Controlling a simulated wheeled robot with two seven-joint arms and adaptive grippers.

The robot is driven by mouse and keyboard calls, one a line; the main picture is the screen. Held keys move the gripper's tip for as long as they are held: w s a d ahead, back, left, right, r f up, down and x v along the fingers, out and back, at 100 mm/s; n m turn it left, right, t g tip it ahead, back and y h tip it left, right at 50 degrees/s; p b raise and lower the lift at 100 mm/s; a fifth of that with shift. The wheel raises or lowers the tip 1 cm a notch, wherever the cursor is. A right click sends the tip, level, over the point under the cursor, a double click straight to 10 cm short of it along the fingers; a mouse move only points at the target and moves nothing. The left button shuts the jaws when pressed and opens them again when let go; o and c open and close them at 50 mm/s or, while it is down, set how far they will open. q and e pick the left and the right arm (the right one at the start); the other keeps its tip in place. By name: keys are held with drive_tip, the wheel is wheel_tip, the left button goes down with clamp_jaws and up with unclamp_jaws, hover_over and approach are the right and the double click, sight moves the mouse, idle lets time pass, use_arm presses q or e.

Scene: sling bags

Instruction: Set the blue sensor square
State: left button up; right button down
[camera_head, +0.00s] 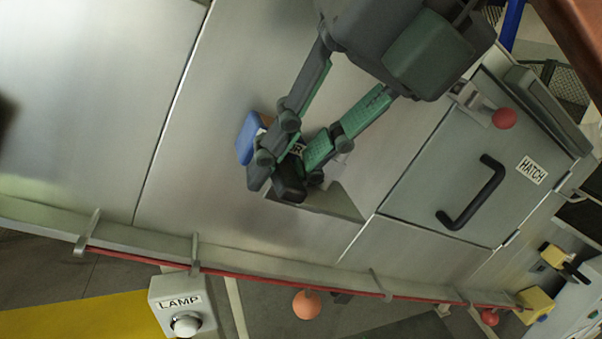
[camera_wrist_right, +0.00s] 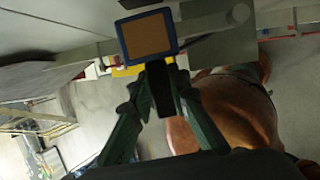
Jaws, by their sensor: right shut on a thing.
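The blue sensor (camera_head: 248,138) shows in the head view as a blue edge beside my right fingertips, mostly hidden by them. In the right wrist view the sensor (camera_wrist_right: 147,37) is a blue square frame with a brown face, slightly tilted in the picture. A black handle or stem (camera_wrist_right: 160,88) extends from it between my fingers. My right gripper (camera_head: 275,172) is shut on this part, over the grey metal panel (camera_head: 235,180). A white label behind the fingers is partly hidden. I cannot tell how the sensor is mounted. My left gripper is not in view.
A hatch door with a black handle (camera_head: 473,193) and a red knob (camera_head: 504,118) is to the right. A rail with a red line (camera_head: 290,281) runs below. A LAMP box (camera_head: 181,304) and an orange ball (camera_head: 306,304) are lower down. The panel at left is clear.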

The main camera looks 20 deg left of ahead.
drive_tip(key=shift+w+a+r+m, duration=0.15)
drive_tip(key=shift+w+a+m, duration=0.15)
drive_tip(key=shift+m, duration=0.1)
drive_tip(key=c, duration=2.2)
unclamp_jaws()
drive_tip(key=shift+c, duration=0.2)
drive_tip(key=o, duration=0.4)
drive_tip(key=shift+w+a, duration=0.15)
drive_tip(key=shift+w, duration=0.05)
drive_tip(key=shift+o, duration=0.2)
drive_tip(key=shift+s, duration=0.15)
drive_tip(key=v, duration=0.7)
